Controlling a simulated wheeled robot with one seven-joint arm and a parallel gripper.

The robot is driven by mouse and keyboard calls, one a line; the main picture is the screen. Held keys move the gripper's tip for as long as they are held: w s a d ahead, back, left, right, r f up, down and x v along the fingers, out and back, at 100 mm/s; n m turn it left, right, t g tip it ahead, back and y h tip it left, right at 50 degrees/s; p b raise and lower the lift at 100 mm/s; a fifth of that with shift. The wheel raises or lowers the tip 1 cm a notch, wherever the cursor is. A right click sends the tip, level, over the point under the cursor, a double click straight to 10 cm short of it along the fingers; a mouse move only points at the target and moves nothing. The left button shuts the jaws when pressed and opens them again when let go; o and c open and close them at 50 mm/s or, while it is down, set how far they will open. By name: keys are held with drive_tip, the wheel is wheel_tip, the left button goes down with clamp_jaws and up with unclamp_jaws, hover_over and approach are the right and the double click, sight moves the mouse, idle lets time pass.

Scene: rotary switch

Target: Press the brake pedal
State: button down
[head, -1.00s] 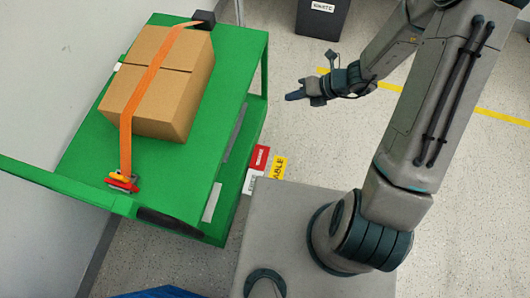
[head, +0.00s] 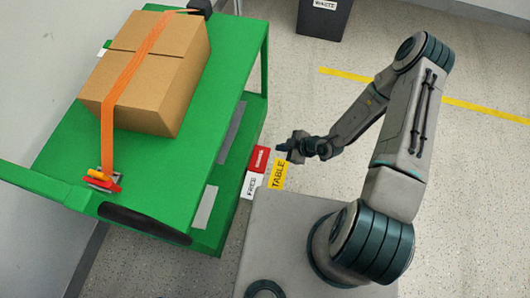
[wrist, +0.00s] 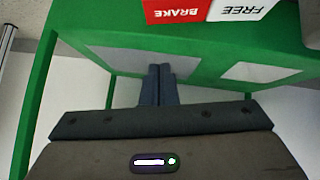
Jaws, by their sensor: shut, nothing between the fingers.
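The red pedal marked BRAKE (head: 260,158) sticks out low from the right side of the green cart, beside the white pedal marked FREE (head: 251,185). In the wrist view the BRAKE pedal (wrist: 173,12) and the FREE pedal (wrist: 240,9) show at the top edge. My gripper (head: 280,148) is just right of the red pedal in the head view, apart from it as far as I can tell. In the wrist view its fingers (wrist: 158,68) are shut together with nothing between them, pointing toward the cart below the BRAKE label in the picture.
The green cart (head: 60,195) carries a cardboard box (head: 150,75) under an orange strap (head: 130,70). A yellow TABLE label (head: 277,174) is right of the pedals. A dark waste bin (head: 322,18) stands at the back. Floor (head: 300,90) beyond my gripper is clear.

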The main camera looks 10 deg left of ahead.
drive_tip(key=shift+f, duration=0.2)
drive_tip(key=b, duration=0.4)
hover_over(258, 151)
drive_tip(key=s+d, duration=0.2)
drive_tip(key=d, duration=0.1)
drive_tip(key=f, duration=0.7)
drive_tip(key=shift+w+a+f, duration=0.1)
drive_tip(key=shift+w+f, duration=0.1)
drive_tip(key=shift+w+f+b, duration=0.25)
drive_tip(key=shift+f+b, duration=0.3)
drive_tip(key=shift+f, duration=0.65)
drive_tip(key=shift+w+f, duration=0.15)
drive_tip(key=shift+f, duration=0.35)
